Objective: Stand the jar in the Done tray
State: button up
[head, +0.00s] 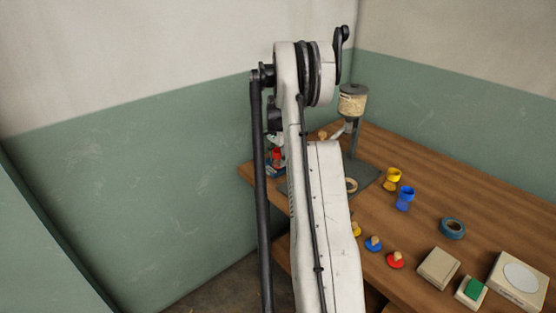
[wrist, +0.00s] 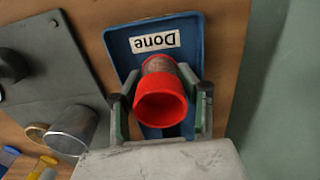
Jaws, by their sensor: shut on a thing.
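The jar (wrist: 160,100) is red at both ends with a greyish-brown middle, and its wide red end faces the wrist camera. My gripper (wrist: 161,94) is shut on it, one finger on each side. The blue tray (wrist: 124,48) with a white "Done" label lies behind the jar in the wrist view. I cannot tell whether the jar touches the tray floor. In the head view the red of the jar (head: 276,154) shows at the left end of the table, over the blue tray edge (head: 275,172). My arm hides most of the gripper there.
A hopper stand (head: 352,103) rises from a grey plate (wrist: 75,60) beside the tray; a metal cup (wrist: 73,130) is on that plate. Yellow (head: 393,175) and blue (head: 406,198) goblet pieces, a tape roll (head: 452,228) and several knobs stand farther right. A green wall is close beside the tray.

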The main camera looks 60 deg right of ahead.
jog(key=shift+f, duration=0.15)
jog(key=o, duration=1.3)
